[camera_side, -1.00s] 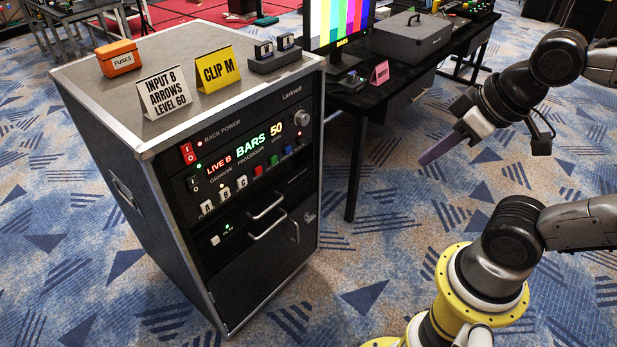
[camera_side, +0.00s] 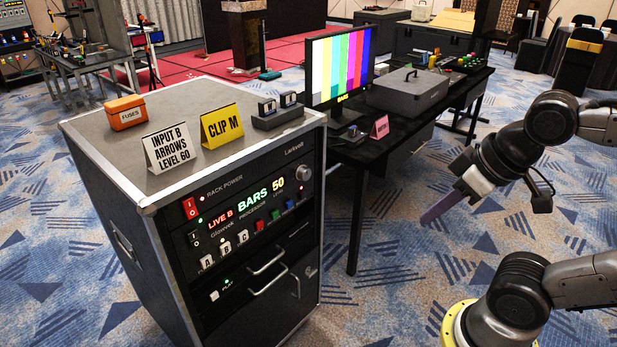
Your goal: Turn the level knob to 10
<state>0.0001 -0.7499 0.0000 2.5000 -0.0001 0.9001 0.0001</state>
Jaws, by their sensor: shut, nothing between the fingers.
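The level knob (camera_side: 304,173) is a round silvery knob at the upper right of the rack's front panel. To its left, the green display (camera_side: 260,195) reads BARS and the yellow level readout (camera_side: 277,187) reads 50. A white card (camera_side: 168,149) on the rack top says INPUT B, ARROWS, LEVEL 60. My gripper (camera_side: 428,217) is shut and empty, pointing down and left. It hangs in the air well to the right of the rack, apart from the knob. The knob's pointer mark is too small to make out.
The rack (camera_side: 180,269) carries an orange fuses box (camera_side: 126,112), a yellow CLIP M card (camera_side: 221,127) and a small dark block (camera_side: 277,114). Behind it, a black desk (camera_side: 400,136) holds a monitor (camera_side: 340,64) with colour bars. Open carpet lies between gripper and rack.

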